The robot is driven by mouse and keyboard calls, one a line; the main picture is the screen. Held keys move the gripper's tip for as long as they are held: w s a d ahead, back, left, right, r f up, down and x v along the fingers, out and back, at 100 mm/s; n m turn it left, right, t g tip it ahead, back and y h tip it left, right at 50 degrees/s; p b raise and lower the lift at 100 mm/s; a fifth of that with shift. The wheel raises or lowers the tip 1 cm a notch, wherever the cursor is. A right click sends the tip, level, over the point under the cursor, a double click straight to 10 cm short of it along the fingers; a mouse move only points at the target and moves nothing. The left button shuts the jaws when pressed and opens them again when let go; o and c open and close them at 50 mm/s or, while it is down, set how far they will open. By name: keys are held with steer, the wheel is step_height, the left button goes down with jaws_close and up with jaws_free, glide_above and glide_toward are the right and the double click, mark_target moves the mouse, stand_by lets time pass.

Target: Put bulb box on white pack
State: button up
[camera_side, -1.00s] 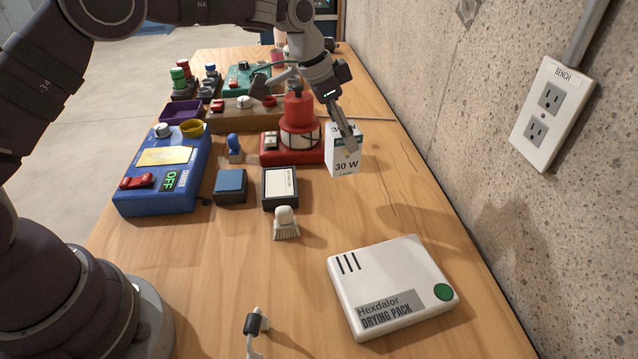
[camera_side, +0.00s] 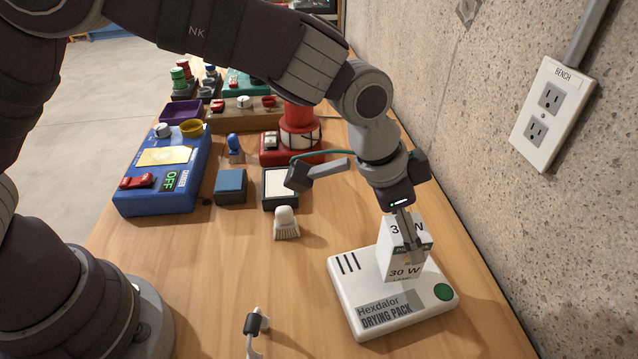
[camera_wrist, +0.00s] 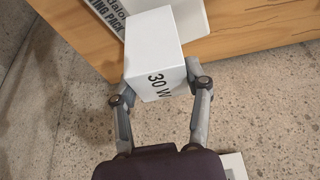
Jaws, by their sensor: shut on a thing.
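The bulb box (camera_side: 404,262), a white carton marked "30 W", is upright between the fingers of my gripper (camera_side: 411,247). In the side view it overlaps the white drying pack (camera_side: 350,290) and appears just above or touching its top; I cannot tell if there is a gap. In the wrist view the box (camera_wrist: 157,60) sits between both fingers of my gripper (camera_wrist: 160,90), with part of the white pack (camera_wrist: 192,17) behind it. The pack lies flat on the bench, its green dot and label showing.
A white brush (camera_side: 286,223), a blue block (camera_side: 230,186) and a blue device (camera_side: 165,170) stand to the left on the wooden bench (camera_side: 200,290). A small black-and-white tool (camera_side: 254,325) lies near the front. The concrete wall (camera_side: 520,230) rises close on the right.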

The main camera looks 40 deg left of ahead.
steer(key=shift+f, duration=1.35)
steer(key=shift+f, duration=0.15)
steer(key=o, duration=1.1)
steer(key=shift+o, duration=0.2)
